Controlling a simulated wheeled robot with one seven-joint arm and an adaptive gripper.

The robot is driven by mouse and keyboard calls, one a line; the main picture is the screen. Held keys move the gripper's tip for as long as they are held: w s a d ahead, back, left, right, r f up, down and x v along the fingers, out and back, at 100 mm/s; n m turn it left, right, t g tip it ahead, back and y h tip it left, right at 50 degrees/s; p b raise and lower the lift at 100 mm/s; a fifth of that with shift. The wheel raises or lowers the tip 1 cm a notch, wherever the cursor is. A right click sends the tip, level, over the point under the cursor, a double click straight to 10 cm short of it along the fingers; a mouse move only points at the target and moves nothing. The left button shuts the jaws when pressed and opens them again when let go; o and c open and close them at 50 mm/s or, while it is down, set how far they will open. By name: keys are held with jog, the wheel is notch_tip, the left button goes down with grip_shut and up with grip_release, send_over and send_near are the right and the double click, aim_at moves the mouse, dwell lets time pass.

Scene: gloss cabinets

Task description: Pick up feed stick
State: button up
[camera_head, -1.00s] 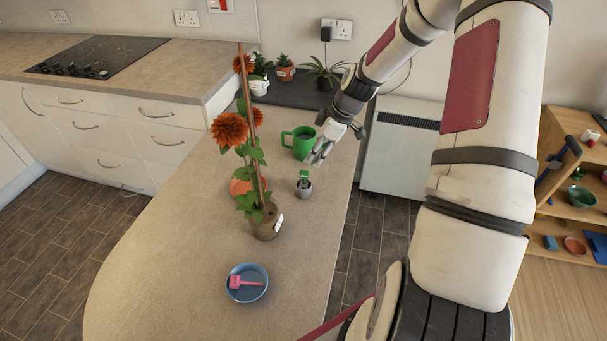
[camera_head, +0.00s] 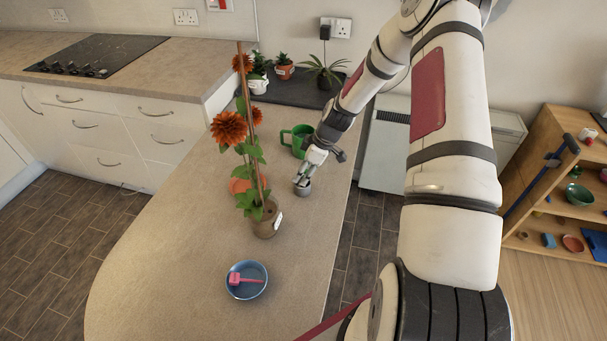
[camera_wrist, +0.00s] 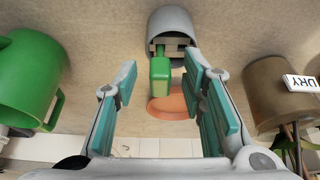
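The small green feed stick (camera_wrist: 160,80) stands in a small grey pot (camera_wrist: 172,24), seen in the wrist view. My gripper (camera_wrist: 162,76) is open, with its teal-padded fingers on either side of the green stick in that view. I see a gap on both sides of it, and no clear contact. In the head view my gripper (camera_head: 301,184) is low over the grey pot (camera_head: 304,191) on the counter and hides the stick.
A green mug (camera_head: 297,142) stands close behind my gripper. A tall flower in a brown pot (camera_head: 267,223) stands at front left, near an orange dish (camera_head: 240,185). A blue bowl (camera_head: 247,291) with a pink tool lies nearer. Potted plants stand at the back.

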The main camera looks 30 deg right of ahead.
jog(key=c, duration=0.9)
jog(key=shift+r, duration=0.1)
